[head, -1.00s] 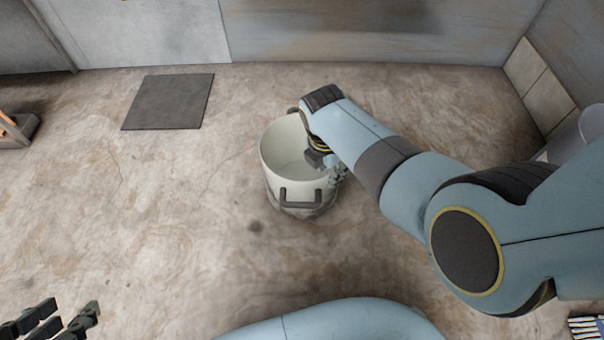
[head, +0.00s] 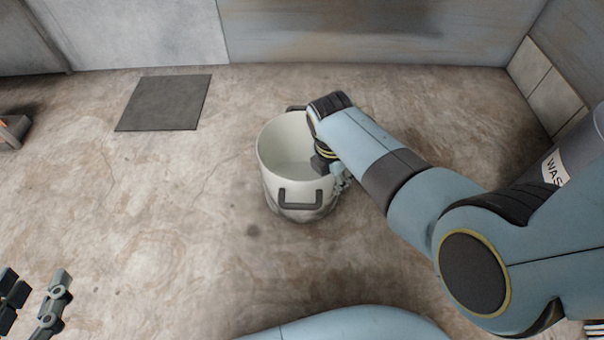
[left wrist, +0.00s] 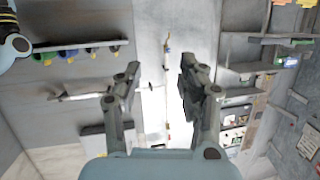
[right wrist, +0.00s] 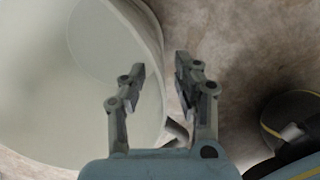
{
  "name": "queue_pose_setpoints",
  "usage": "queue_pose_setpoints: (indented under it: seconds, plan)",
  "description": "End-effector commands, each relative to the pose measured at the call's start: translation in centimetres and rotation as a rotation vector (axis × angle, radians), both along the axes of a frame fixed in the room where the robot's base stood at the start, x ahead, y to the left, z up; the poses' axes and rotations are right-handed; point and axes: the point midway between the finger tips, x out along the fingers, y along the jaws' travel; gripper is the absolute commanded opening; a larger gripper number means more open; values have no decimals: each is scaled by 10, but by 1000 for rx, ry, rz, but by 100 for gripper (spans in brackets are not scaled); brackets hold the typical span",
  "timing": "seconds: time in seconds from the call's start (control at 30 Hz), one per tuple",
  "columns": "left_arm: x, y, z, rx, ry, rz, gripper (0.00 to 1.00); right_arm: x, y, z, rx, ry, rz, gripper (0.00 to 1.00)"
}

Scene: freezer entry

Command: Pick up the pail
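The pail (head: 270,188) is pale, open-topped and upright on the floor, with a dark handle on its near side and another at the far rim. In the head view my right gripper (head: 336,178) is at its right side, mostly hidden by my own wrist. In the right wrist view, my right gripper (right wrist: 160,78) is open, with the pail's wall (right wrist: 150,45) passing between the fingers; I cannot tell if they touch it. My left gripper (head: 34,284) is open and empty at the lower left, away from the pail; its fingers also show in the left wrist view (left wrist: 158,80).
A dark mat (head: 165,103) lies on the floor behind and left of the pail. A grey bin (head: 575,152) with a partly visible label stands at the right. A wall (head: 370,35) closes the back. The floor left of the pail is clear.

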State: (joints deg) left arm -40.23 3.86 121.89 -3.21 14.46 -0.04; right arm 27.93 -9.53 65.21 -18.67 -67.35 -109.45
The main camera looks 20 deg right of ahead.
Motion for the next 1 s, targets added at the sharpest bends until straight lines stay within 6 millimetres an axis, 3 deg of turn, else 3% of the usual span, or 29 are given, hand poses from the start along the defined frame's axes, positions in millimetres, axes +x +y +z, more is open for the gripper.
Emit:
queue_pose_setpoints:
  seconds: [0.3, 0.5, 0.8, 1.0]
  plan:
    - [42, -7, 62, 0, -276, -30, 40, 0, -2, -12, 0, 2, 0, 31]
    - [53, -10, 90, 1, -391, -44, 40, 0, -2, -15, 0, 1, 0, 31]
    - [55, -10, 96, 1, -413, -46, 40, 1, -2, -14, 0, 0, 0, 31]
    - [55, -10, 95, 1, -412, -46, 40, 1, -2, -14, 0, 0, 0, 6]
